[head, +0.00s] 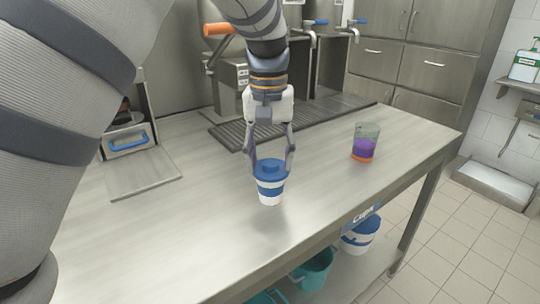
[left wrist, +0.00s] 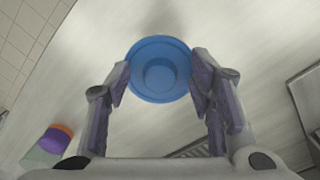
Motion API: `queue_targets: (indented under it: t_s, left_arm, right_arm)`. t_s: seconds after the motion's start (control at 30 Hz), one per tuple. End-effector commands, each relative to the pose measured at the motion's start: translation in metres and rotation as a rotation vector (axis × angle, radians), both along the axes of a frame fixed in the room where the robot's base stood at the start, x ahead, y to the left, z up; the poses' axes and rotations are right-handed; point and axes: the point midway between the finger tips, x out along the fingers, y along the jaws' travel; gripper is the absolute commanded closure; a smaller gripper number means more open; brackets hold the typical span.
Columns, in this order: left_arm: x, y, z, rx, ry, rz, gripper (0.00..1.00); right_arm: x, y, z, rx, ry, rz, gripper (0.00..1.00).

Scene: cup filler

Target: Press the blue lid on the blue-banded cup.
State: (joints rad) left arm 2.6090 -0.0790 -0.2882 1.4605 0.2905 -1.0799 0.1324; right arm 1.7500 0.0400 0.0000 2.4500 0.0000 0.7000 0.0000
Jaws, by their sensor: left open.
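The blue-banded cup (head: 270,190) stands upright on the steel counter, white with a blue band. The blue lid (head: 269,168) sits on top of the cup and looks level; I cannot tell whether it is fully seated. In the left wrist view the lid (left wrist: 159,68) appears as a round blue disc with a raised centre and hides the cup below. My left gripper (head: 271,168) points down over the cup, its open fingers on either side of the lid. In the left wrist view its fingertips (left wrist: 160,78) flank the lid's rim; contact is unclear. My right gripper is not in view.
A clear cup with purple contents and an orange band (head: 365,143) stands to the right on the counter (head: 190,225). A drip grate (head: 235,132) and metal dispensers with taps are behind. Buckets (head: 314,270) sit below the counter. The front counter is clear.

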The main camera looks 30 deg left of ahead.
Motion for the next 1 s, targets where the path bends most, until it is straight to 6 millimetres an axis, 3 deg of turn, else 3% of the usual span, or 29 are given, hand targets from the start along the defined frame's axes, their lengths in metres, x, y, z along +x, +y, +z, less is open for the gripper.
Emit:
queue_targets:
  t_s: [0.17, 0.4, 0.53, 0.7, 1.0]
  left_arm:
    - [0.001, 0.000, 0.021, 0.000, -0.004, -0.001, 0.51]
    - [0.001, 0.002, 0.086, -0.001, -0.005, -0.001, 0.51]
    - [0.001, 0.002, 0.109, 0.000, -0.002, 0.000, 0.51]
    - [0.000, 0.002, 0.120, 0.000, 0.000, 0.000, 0.51]
    - [0.000, 0.002, 0.120, 0.000, 0.000, 0.000, 0.51]
  right_arm:
    - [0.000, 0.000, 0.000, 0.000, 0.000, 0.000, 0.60]
    - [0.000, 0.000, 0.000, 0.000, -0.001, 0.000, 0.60]
    - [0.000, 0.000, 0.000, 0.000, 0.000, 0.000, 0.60]
    - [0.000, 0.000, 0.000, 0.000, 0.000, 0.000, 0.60]
    - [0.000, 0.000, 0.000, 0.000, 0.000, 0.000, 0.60]
